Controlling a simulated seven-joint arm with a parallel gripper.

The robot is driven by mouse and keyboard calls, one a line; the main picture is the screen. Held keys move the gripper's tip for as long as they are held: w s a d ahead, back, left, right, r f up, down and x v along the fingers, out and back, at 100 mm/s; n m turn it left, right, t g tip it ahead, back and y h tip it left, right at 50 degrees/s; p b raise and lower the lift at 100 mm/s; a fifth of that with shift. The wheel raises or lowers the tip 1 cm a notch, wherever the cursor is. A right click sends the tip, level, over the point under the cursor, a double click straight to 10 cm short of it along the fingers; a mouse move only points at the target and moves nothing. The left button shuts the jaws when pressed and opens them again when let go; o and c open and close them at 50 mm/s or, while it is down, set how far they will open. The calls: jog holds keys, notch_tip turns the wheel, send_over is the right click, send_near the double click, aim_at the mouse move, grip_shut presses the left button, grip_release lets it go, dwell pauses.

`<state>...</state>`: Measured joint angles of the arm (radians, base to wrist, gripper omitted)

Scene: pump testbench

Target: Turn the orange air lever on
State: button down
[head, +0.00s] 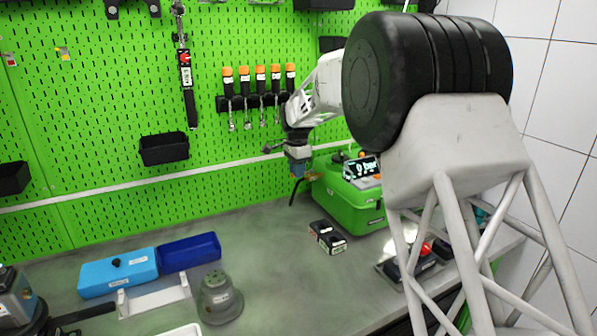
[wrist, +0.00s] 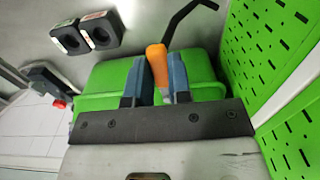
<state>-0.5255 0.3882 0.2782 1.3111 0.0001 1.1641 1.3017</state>
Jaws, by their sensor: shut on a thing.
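The orange air lever (wrist: 157,62) shows upright between the two blue fingers of my gripper (wrist: 156,80) in the wrist view. The fingers are shut on it, one on each side, and its upper end stands clear between them. Behind the fingers is the green pump case (wrist: 100,72). In the head view my gripper (head: 298,168) is at the left end of the green case (head: 345,200), close to the pegboard. The lever is too small and covered to make out clearly there.
A black bent rod (wrist: 183,22) rises beside the lever. Two black blocks with round holes (head: 327,237) stand on the bench in front of the case. A lit display (head: 361,168) sits on the case.

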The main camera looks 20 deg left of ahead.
jog(key=shift+w+r, duration=0.1)
dwell(0.4)
jog(key=c, duration=1)
grip_release()
jog(key=shift+c, duration=0.2)
jog(key=shift+r, duration=0.1)
jog(key=shift+r, duration=3.75)
